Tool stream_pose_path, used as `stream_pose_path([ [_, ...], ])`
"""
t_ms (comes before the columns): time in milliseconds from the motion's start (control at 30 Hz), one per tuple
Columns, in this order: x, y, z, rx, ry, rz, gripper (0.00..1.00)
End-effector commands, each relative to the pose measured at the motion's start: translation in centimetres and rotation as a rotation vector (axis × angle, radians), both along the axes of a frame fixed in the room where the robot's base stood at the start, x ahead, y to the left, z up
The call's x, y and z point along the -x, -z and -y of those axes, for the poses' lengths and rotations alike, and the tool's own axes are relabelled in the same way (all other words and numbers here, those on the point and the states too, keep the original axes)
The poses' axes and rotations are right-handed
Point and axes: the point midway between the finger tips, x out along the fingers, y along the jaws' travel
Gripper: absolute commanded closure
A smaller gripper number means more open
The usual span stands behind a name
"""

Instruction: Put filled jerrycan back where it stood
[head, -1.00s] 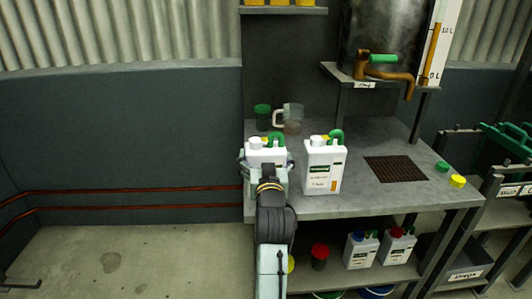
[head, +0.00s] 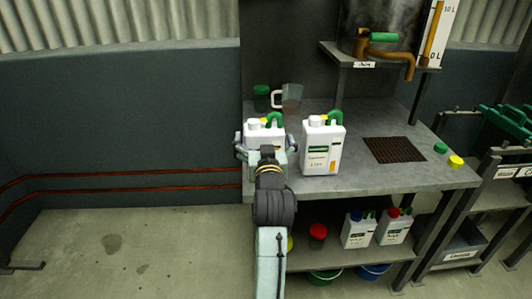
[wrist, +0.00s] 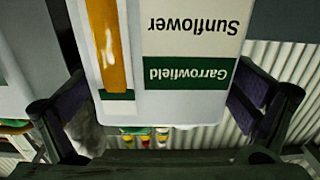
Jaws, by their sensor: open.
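A white jerrycan (head: 263,131) with a green handle and yellow cap stands upright at the bench's left front. In the wrist view its front (wrist: 195,60) appears upside down, with a "Garrowfield Sunflower" label and a long amber level strip. My gripper (head: 265,144) is open around this can, one finger on each side. My wrist hides the can's lower front in the head view. A second white jerrycan (head: 322,146), also with a green handle and yellow cap, stands upright just to its right.
The bench (head: 360,182) has a dark grate (head: 393,150) and green and yellow caps at right. A tank tap (head: 393,60) hangs over it. A clear jug (head: 291,98) and a green-lidded jar (head: 261,98) stand behind. More jerrycans (head: 359,229) stand on the lower shelf.

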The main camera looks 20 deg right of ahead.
Motion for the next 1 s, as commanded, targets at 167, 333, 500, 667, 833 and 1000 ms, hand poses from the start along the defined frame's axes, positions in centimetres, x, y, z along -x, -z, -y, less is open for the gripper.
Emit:
stream_pose_path([
  [167,3.7,0.2,-1.0,0.002,0.002,0.002,0.00],
  [333,7.8,0.2,-2.2,0.001,0.002,0.001,0.00],
  [500,8.0,-0.6,-2.4,-0.001,-0.008,-0.007,0.00],
  [667,8.4,-0.5,-2.6,-0.001,-0.011,-0.006,0.00],
  [833,9.2,-0.5,-2.8,-0.001,-0.009,-0.006,0.00],
  [1000,10.0,-0.3,-2.9,0.000,-0.004,-0.004,0.00],
])
